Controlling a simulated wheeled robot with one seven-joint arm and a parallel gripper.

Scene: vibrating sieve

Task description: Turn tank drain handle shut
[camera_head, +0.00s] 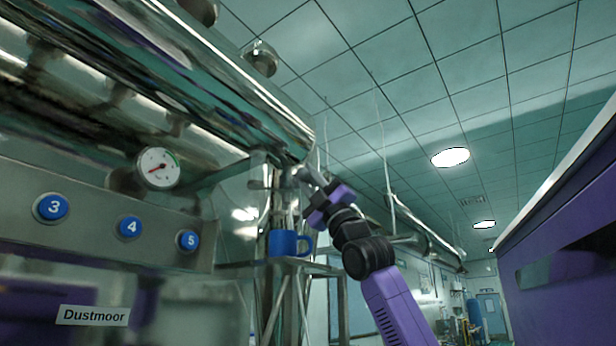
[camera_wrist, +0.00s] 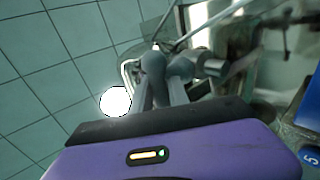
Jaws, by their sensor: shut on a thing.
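The tank (camera_head: 130,75) is a large shiny metal cylinder across the upper left of the head view. My gripper (camera_head: 300,176) is at the tank's right end, by the metal valve fittings. In the wrist view, the grey fingers of my gripper (camera_wrist: 166,66) are close together on the drain handle (camera_wrist: 211,67), a small grey metal part. The fingers hide much of the handle, and its exact angle is hard to tell.
A blue mug (camera_head: 282,244) stands on a small metal shelf just below my gripper. A round gauge (camera_head: 158,168) and a panel with blue numbered buttons (camera_head: 128,227) are to the left. A purple-sided unit (camera_head: 565,240) stands at the right, with open room between.

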